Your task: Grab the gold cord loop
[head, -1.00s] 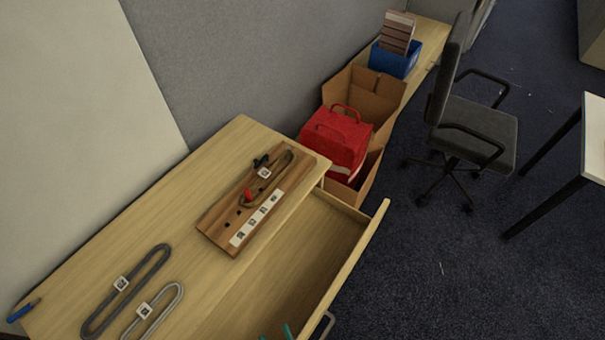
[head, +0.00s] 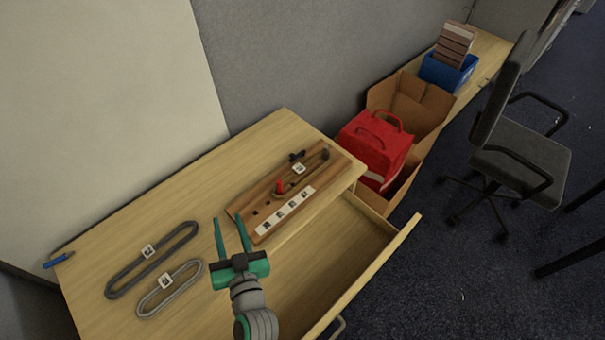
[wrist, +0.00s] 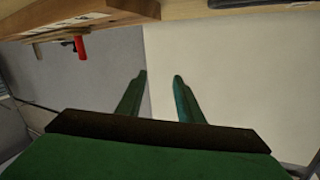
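A brownish-gold cord loop (head: 313,173) with a white tag lies on a wooden board (head: 262,192), stretched between a red peg (head: 281,187) and a dark peg (head: 325,154). My gripper (head: 229,221) is open and empty, to the left of and nearer than the board in the head view, its green fingers pointing away from me. In the wrist view my gripper (wrist: 160,76) has nothing between its fingers. The board's edge (wrist: 90,22) and the red peg (wrist: 81,47) show at upper left there; I cannot make out the cord.
A dark grey loop (head: 118,287) and a light grey loop (head: 146,305), both tagged, lie on the table at left. A blue pen (head: 58,260) lies at the far left. An open drawer (head: 383,278) juts out in front. A red bag (head: 372,150) sits in a cardboard box beyond the table.

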